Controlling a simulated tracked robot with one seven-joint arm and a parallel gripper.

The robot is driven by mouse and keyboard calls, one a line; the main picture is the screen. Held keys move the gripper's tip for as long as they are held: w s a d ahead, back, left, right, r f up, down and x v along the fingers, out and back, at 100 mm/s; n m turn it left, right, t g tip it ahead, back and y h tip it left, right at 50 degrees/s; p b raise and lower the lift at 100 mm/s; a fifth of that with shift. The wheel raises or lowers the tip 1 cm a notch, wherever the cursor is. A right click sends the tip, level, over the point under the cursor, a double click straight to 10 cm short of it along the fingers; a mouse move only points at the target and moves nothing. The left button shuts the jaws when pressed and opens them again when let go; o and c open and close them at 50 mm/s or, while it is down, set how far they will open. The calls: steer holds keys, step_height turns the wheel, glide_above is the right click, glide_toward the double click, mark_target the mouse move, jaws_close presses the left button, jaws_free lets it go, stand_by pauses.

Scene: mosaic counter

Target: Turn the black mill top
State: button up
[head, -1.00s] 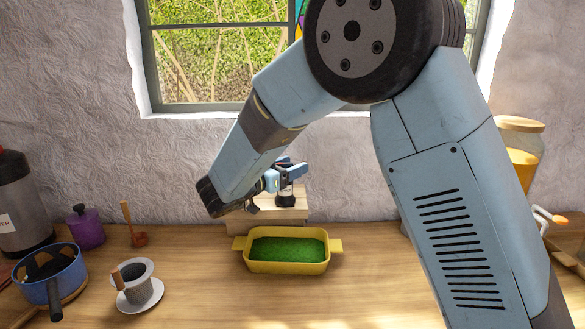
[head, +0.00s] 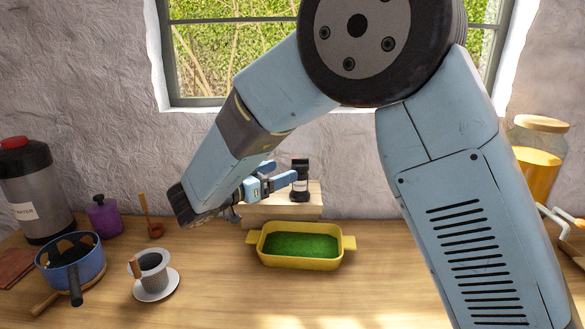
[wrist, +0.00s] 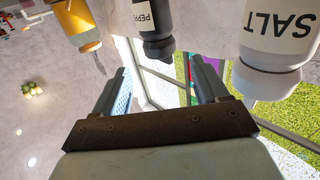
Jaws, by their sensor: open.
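The black mill (head: 300,185) with a pale label stands upright on a wooden riser (head: 280,213) against the back wall. In the wrist view its black body (wrist: 156,18) reads "PEPP" and appears upside down, with its top pointing toward the space between my fingers. A white mill marked "SALT" (wrist: 283,38) is right of it there; I cannot make it out in the head view. My gripper (head: 284,174) is open and empty, just left of the black mill in the head view. In the wrist view, no contact shows between my gripper (wrist: 161,66) and the mill.
A yellow dish (head: 300,264) with green filling stands in front of the riser. A cup on a saucer (head: 166,290), a blue pot (head: 70,262), a purple jar (head: 103,217) and a large flask (head: 35,190) are left. A lidded jar (head: 540,165) is right.

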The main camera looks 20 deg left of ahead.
steer(key=shift+v, duration=2.1)
steer(key=shift+w, duration=0.15)
